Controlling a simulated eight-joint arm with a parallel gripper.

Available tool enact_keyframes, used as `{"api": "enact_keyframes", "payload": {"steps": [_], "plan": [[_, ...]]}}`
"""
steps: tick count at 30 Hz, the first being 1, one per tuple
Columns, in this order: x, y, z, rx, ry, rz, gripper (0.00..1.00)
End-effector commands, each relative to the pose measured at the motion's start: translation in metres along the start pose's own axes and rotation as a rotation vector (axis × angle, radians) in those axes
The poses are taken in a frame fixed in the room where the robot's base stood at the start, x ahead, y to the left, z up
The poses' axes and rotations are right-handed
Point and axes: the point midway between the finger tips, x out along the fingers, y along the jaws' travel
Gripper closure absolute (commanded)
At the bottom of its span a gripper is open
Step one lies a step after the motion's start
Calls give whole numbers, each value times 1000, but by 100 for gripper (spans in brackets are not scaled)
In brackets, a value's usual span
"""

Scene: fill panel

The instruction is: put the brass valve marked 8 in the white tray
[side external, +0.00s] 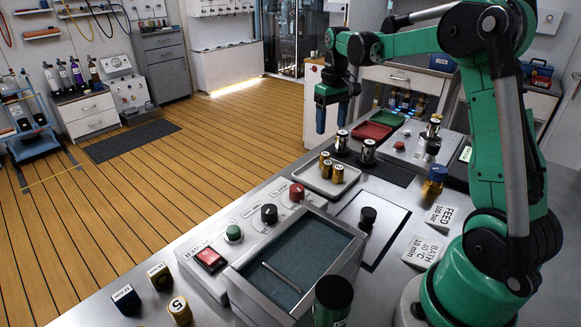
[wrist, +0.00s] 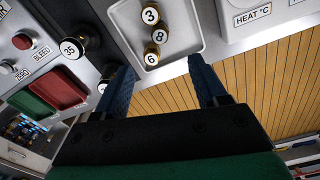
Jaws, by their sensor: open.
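The brass valve marked 8 (wrist: 160,36) stands in the white tray (wrist: 190,45), between the brass valves marked 3 (wrist: 150,15) and 6 (wrist: 151,57). In the side external view the tray (side external: 312,184) holds three brass valves close together; their numbers are not readable there. My gripper (side external: 332,122) is open and empty, raised above the bench and beyond the tray. In the wrist view its two blue fingers (wrist: 163,76) are spread wide below the valves, with nothing between them.
Silver-and-black valves (side external: 368,151) stand beside the tray, one marked 35 (wrist: 75,47). Red (side external: 373,130) and green (side external: 388,118) trays lie farther back. A control box with knobs (side external: 268,213) and a glass-topped bath (side external: 297,262) are in front. A blue-topped valve (side external: 434,181) stands right.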

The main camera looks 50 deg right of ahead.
Motion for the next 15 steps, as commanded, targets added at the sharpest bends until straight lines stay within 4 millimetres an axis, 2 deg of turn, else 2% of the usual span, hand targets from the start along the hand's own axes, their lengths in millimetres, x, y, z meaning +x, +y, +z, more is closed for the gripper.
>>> {"api": "enact_keyframes", "payload": {"steps": [4,8,12,15], "plan": [[-12,-16,5,-21,37,9,35],[-27,-54,21,-66,135,24,35],[-36,-99,52,-126,281,23,35],[-35,-126,77,-166,384,7,35]]}}
